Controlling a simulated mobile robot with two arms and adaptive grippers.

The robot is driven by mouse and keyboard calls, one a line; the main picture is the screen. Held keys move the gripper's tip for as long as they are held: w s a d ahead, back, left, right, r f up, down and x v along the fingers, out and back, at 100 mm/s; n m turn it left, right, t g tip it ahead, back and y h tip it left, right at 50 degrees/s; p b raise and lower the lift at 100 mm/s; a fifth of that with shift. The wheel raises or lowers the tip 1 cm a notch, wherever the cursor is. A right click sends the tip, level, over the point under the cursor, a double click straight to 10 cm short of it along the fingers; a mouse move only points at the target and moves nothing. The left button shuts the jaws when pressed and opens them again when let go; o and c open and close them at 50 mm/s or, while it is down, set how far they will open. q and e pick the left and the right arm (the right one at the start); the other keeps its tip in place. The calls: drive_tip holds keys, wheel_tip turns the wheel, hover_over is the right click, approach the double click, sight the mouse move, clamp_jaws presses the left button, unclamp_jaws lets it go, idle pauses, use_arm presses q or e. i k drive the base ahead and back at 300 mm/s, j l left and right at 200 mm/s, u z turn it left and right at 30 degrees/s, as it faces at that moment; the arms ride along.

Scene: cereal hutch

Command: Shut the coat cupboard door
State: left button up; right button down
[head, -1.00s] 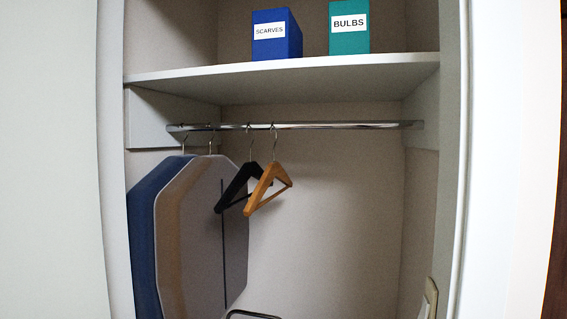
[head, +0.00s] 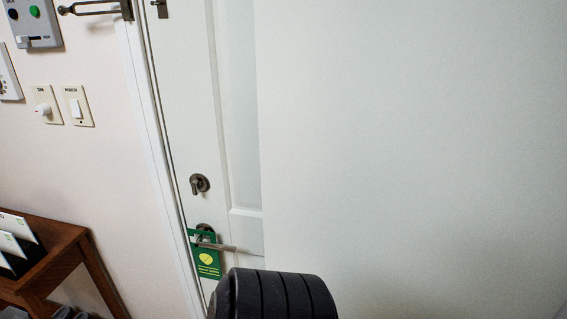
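A large plain pale surface (head: 420,150) fills the right half of the head view, close to me. Its left edge hides part of a white panelled door (head: 195,110) behind it. I cannot tell whether this surface is the coat cupboard door standing open or a wall. No handle shows on it. The cupboard's inside is out of view. A dark ribbed rounded part, likely of my own arm, shows at the bottom centre. Neither gripper's fingers are in view.
The panelled door has a round lock (head: 199,184), a lever handle (head: 218,245) and a green hanging tag (head: 206,257). Light switches (head: 62,105) and a grey control panel (head: 33,24) are on the left wall. A brown wooden table (head: 62,250) stands at lower left.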

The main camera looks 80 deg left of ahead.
sight(413, 154)
drive_tip(key=k+u, duration=0.1)
drive_tip(key=u, duration=0.3)
drive_tip(key=k+j+u, duration=0.1)
drive_tip(key=u, duration=0.35)
drive_tip(key=j+u, duration=0.2)
drive_tip(key=u, duration=0.2)
drive_tip(key=k+j+u, duration=0.1)
drive_tip(key=u, duration=0.35)
drive_tip(key=j, duration=0.1)
